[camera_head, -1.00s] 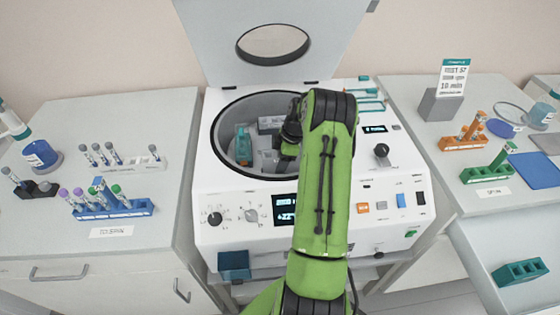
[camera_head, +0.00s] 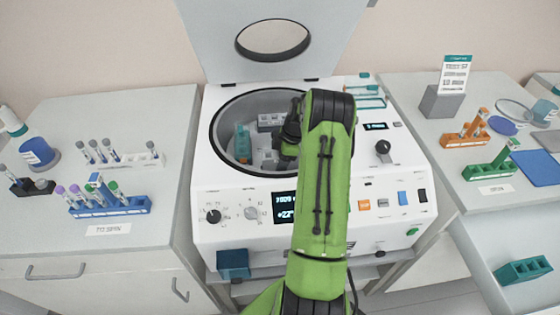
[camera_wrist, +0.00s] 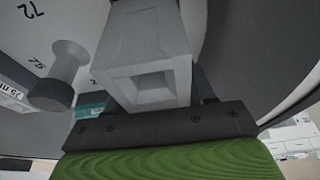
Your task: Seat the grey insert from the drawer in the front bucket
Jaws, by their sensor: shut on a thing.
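The centrifuge (camera_head: 310,207) stands with its lid up and its round bowl open. My gripper (camera_wrist: 160,118) reaches into the right side of the bowl; in the head view my arm hides most of it. In the wrist view it is shut on a grey hollow block, the insert (camera_wrist: 148,75), whose square opening faces the camera. Inside the bowl, a teal insert (camera_head: 243,142) sits at the left, and a grey bucket (camera_head: 270,121) shows at the back. Grey parts also show at the front of the bowl. I cannot tell whether the held insert touches the front bucket.
The raised lid (camera_head: 215,50) stands behind the bowl. An open drawer (camera_head: 490,245) at the lower right holds a teal block (camera_head: 523,270). Tube racks stand on both side counters, including a blue rack (camera_head: 110,206) and a green rack (camera_head: 488,170). The bowl rim surrounds my wrist.

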